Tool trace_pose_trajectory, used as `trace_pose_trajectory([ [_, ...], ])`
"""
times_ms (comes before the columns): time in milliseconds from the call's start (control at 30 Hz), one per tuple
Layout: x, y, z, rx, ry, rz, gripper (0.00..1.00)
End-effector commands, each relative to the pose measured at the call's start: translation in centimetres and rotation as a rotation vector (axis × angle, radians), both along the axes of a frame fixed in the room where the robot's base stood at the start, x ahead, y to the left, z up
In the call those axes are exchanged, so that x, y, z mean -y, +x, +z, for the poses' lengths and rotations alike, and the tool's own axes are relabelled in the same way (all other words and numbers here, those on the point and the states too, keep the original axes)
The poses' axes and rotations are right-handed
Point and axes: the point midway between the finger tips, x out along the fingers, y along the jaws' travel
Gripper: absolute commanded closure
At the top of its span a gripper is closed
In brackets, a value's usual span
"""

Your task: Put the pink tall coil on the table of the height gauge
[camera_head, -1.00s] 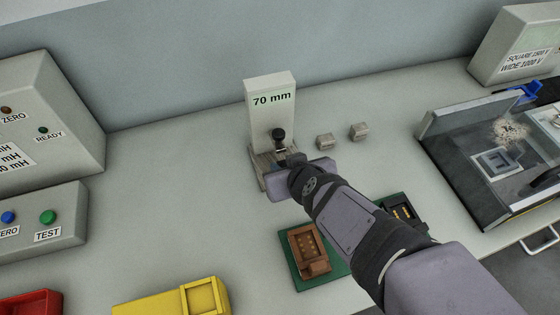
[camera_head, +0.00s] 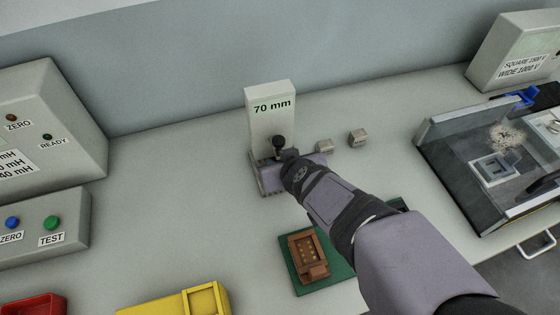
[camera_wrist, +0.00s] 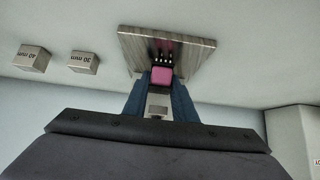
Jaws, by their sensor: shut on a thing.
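The pink tall coil (camera_wrist: 162,77) shows in the wrist view between my gripper's two blue fingers. My gripper (camera_wrist: 162,82) is shut on it. The coil's pins point at the grey, streaked metal table (camera_wrist: 190,50) of the height gauge. The coil is over or at the middle of that table; I cannot tell whether it touches. In the head view the height gauge (camera_head: 270,118) stands upright, marked 70 mm, with a dark knob in front. My wrist covers part of its table there and hides the coil and fingertips.
Two small grey blocks (camera_head: 324,146) (camera_head: 357,138) lie just right of the gauge. A brown connector (camera_head: 308,257) sits on a green board nearer the front. A yellow container (camera_head: 175,303) is at the front left.

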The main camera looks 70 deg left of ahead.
Motion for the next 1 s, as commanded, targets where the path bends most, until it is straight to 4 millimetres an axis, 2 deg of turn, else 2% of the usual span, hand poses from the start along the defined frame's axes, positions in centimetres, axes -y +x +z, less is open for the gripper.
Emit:
trace_pose_trajectory([
  [200,0.0,0.0,-0.4,0.001,0.001,0.001,1.0],
  [233,0.0,0.0,-0.4,0.001,0.0,0.001,0.73],
  [300,0.0,0.0,-0.3,0.001,0.0,0.001,0.57],
  [767,0.0,0.0,0.3,-0.001,0.0,-0.001,0.57],
  [1000,2.3,0.0,2.7,0.001,0.002,0.001,0.57],
])
